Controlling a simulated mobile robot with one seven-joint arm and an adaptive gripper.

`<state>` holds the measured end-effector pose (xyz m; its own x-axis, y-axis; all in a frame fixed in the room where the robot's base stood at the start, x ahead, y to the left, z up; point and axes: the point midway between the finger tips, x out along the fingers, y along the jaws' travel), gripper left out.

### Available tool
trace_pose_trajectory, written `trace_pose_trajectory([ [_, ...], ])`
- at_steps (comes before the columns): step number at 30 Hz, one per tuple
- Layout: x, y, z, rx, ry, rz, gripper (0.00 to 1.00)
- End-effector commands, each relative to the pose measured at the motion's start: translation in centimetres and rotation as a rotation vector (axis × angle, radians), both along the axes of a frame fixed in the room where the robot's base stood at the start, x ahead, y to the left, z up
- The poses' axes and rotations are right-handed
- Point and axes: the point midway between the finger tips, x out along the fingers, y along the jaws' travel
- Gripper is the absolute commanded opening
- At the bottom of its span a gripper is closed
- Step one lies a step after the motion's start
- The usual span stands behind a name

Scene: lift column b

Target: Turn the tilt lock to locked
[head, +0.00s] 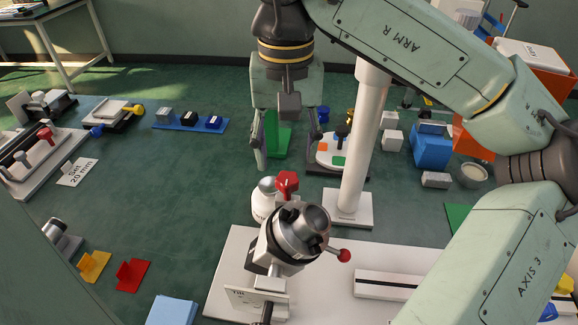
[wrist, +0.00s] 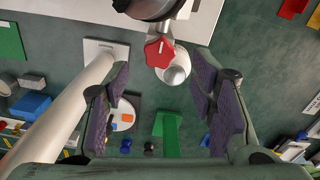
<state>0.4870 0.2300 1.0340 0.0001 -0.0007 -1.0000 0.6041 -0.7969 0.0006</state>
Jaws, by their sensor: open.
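A red star-shaped knob (head: 287,184) with a pale line on its face sits on the grey and black cylindrical head (head: 298,232) of a device on a white base plate (head: 228,262). In the wrist view the red knob (wrist: 160,51) shows at top centre, past the gap between the fingers. A lever with a red ball (head: 343,255) sticks out right of the head. A partly readable label plate (head: 240,296) is at its lower left. I cannot tell which part is the tilt lock. My gripper (head: 286,150) is open and empty, apart from the knob; it also shows in the wrist view (wrist: 160,100).
A white column (head: 360,140) stands close right of my gripper. A white round object (head: 265,203) is beside the knob. A green object (head: 277,136) and a round white tray (head: 326,156) lie behind.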

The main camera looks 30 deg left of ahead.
Motion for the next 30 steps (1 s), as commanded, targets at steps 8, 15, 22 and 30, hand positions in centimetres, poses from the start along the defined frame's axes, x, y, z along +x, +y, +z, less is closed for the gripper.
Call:
trace_pose_trajectory([
  [8,0.0,0.0,-4.2,-0.001,0.001,-0.001,0.51],
  [15,0.0,0.0,-5.4,0.001,0.001,-0.001,0.51],
  [22,0.0,0.0,-5.4,0.001,0.001,-0.001,0.48],
  [30,0.0,0.0,-5.4,0.001,0.001,-0.001,0.3],
])
